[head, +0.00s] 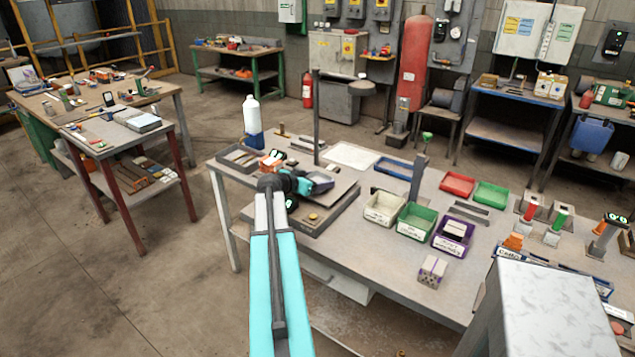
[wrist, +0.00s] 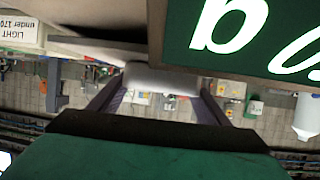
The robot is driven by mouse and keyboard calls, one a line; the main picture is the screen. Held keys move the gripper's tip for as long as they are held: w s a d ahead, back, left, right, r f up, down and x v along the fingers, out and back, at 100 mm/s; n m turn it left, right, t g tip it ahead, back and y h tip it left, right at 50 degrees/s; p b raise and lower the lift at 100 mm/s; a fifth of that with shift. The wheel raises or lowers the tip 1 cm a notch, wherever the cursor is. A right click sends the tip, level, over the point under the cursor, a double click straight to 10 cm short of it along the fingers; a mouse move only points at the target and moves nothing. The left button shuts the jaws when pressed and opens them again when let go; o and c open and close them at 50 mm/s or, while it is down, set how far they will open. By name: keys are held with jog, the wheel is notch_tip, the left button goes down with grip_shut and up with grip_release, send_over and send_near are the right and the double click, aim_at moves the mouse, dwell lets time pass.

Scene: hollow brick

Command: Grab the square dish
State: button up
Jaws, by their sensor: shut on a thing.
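A small dark square dish (head: 322,182) with a greyish-purple inside is at the end of my arm in the head view, over a grey raised plate. My gripper (head: 306,185) is at the dish's left side and is partly hidden by my own wrist. In the wrist view my gripper (wrist: 162,84) has its two fingers on either side of a pale grey, blurred piece, which seems to be the dish's edge. The gripper is shut on it. I cannot tell whether the dish is clear of the plate.
The grey raised plate (head: 335,208) lies on the workbench (head: 375,235). White (head: 384,208), green (head: 416,221) and purple (head: 453,234) bins stand to the right. A post (head: 316,115) rises behind the dish, and a white bottle (head: 251,115) stands behind left.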

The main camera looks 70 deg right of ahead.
jog(key=shift+s+a+r+b, duration=0.1)
jog(key=shift+r+b, duration=0.75)
jog(key=shift+r, duration=0.85)
jog(key=s+a+r+b, duration=0.1)
jog(key=s+a+b, duration=0.3)
jog(key=s+a, duration=0.6)
jog(key=shift+s+a+r, duration=0.2)
jog(key=shift+s, duration=0.75)
jog(key=shift+w, duration=0.1)
